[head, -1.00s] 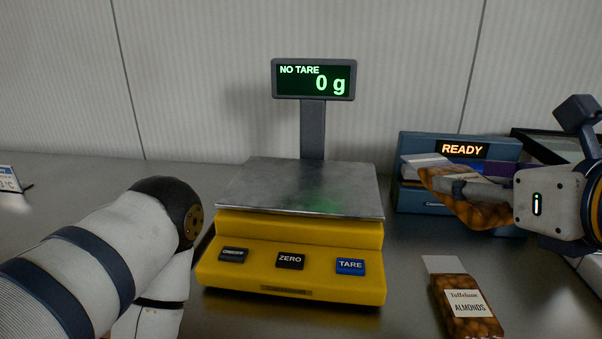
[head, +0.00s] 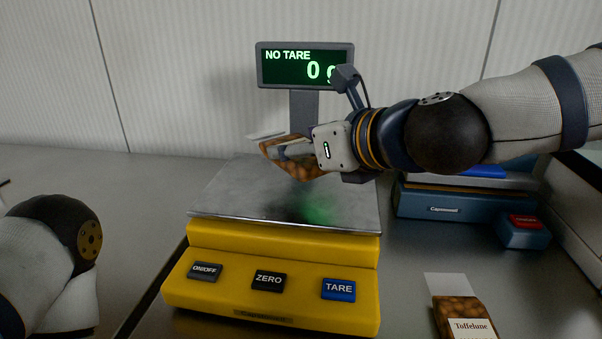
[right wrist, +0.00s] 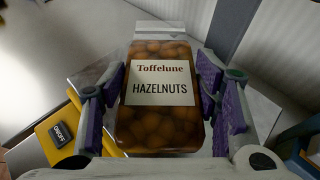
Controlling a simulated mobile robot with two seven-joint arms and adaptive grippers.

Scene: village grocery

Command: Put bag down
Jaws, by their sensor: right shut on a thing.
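The hazelnut bag (head: 303,167), labelled Toffelune Hazelnuts, is held in my right gripper (head: 290,152) above the back part of the scale's metal plate (head: 330,200). In the right wrist view the hazelnut bag (right wrist: 163,100) lies between the two purple-padded fingers, label facing the camera. The yellow scale (head: 270,285) shows NO TARE and 0 g on its display (head: 300,65), partly covered by my right wrist. My left arm shows at the lower left, but its gripper is out of view.
An almond bag (head: 465,315) lies on the counter right of the scale. A blue machine (head: 440,207) with a red button stands behind it. The corrugated wall closes off the back. Counter left of the scale (head: 130,185) is clear.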

